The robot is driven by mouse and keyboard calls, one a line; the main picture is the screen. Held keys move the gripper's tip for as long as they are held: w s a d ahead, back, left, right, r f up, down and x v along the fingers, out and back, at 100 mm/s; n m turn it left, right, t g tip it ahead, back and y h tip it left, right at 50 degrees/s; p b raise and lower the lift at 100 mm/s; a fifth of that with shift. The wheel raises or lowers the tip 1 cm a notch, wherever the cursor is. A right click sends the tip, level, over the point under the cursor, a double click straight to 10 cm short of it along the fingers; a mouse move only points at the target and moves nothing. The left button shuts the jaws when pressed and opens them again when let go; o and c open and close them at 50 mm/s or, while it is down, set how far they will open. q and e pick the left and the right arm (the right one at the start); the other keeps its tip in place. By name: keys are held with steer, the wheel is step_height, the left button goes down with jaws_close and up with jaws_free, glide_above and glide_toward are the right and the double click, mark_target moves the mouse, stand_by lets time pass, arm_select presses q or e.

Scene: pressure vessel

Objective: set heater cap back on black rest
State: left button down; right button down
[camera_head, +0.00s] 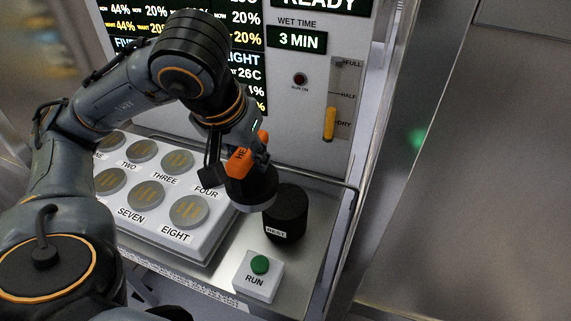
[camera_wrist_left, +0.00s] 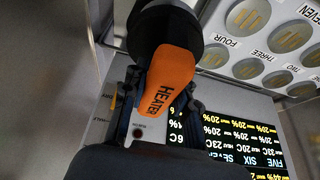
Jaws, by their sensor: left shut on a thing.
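The heater cap is a dark round cap (camera_head: 250,190) with an orange handle (camera_head: 239,160). My left gripper (camera_head: 244,152) is shut on the orange handle, which reads HEATER in the left wrist view (camera_wrist_left: 168,80). The cap is tilted, its round end toward the lower right. The black rest (camera_head: 287,212) is a short upright cylinder labelled REST on the steel shelf. The cap is just left of the rest in the head view, its edge close to the rest's side; I cannot tell whether they touch. My right gripper is not in view.
A white block with numbered round pads (camera_head: 186,210) stands left of the rest. A white box with a green RUN button (camera_head: 260,265) is in front. The panel (camera_head: 299,90) with displays and a yellow slider (camera_head: 329,124) rises behind. A raised shelf edge runs along the right.

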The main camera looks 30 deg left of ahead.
arm_select(q)
steer(key=w, duration=0.1)
steer(key=w+f, duration=0.1)
steer(key=w, duration=0.1)
steer(key=shift+w+d+f+p, duration=0.1)
steer(key=shift+w+f+p, duration=0.1)
steer(key=shift+w+p, duration=0.15)
steer(key=x, duration=0.3)
steer(key=w+d+p+x, duration=0.1)
steer(key=x, duration=0.3)
steer(key=w+p+x, duration=0.1)
steer(key=x, duration=0.3)
steer(key=shift+d+r, duration=0.2)
steer(key=shift+r, duration=0.05)
steer(key=shift+s, duration=0.1)
steer(key=shift+f, duration=0.2)
steer(key=c, duration=1)
jaws_free()
steer(key=shift+c, duration=0.2)
